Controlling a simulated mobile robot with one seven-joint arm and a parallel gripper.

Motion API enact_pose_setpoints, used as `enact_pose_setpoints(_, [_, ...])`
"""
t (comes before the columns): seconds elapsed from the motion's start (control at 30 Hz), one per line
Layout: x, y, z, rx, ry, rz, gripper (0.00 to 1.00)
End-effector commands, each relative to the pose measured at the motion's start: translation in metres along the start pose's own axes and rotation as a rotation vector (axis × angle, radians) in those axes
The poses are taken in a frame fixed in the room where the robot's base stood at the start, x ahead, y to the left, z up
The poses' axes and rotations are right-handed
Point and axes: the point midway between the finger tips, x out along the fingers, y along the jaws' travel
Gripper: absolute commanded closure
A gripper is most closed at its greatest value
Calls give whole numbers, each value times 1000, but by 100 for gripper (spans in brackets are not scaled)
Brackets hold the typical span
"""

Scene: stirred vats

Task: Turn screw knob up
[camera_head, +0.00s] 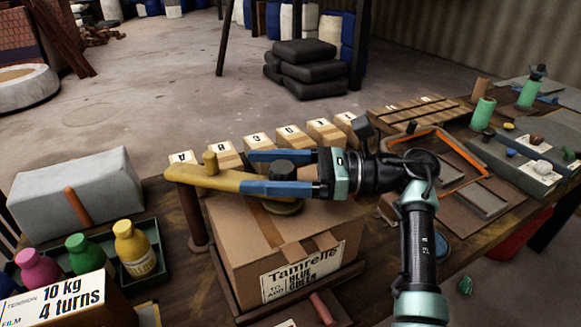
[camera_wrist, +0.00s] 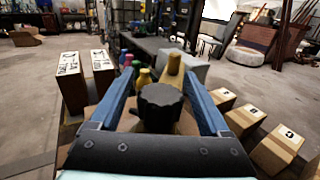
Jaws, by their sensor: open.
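The screw knob (camera_head: 281,169) is a dark, ribbed knob on a yellow arm (camera_head: 222,181) above a cardboard carton (camera_head: 240,250). A round plate (camera_head: 283,208) shows under that arm, close to the carton top. My gripper (camera_head: 243,172) is open, with one blue finger on each side of the knob. In the wrist view the knob (camera_wrist: 160,108) stands between the spread fingers of my gripper (camera_wrist: 160,72), with a visible gap on both sides. The lower finger hides part of the yellow arm in the head view.
A card (camera_head: 55,303) reads "10 kg 4 turns". Pink, green and yellow bottles (camera_head: 135,250) stand at the left by a grey wrapped block (camera_head: 75,190). Lettered boxes (camera_head: 259,143) line the back edge. An orange-rimmed tray (camera_head: 462,184) lies at the right.

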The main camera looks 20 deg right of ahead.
Motion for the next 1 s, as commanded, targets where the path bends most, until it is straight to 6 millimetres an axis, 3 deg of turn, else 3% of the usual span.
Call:
enact_pose_setpoints(0.17, [-12, -1, 0, 2, 0, -2, 20])
enact_pose_setpoints(0.63, [-108, 0, 0, 1, 1, -2, 20])
enact_pose_setpoints(1.0, [-129, 0, 0, 0, 0, 1, 20])
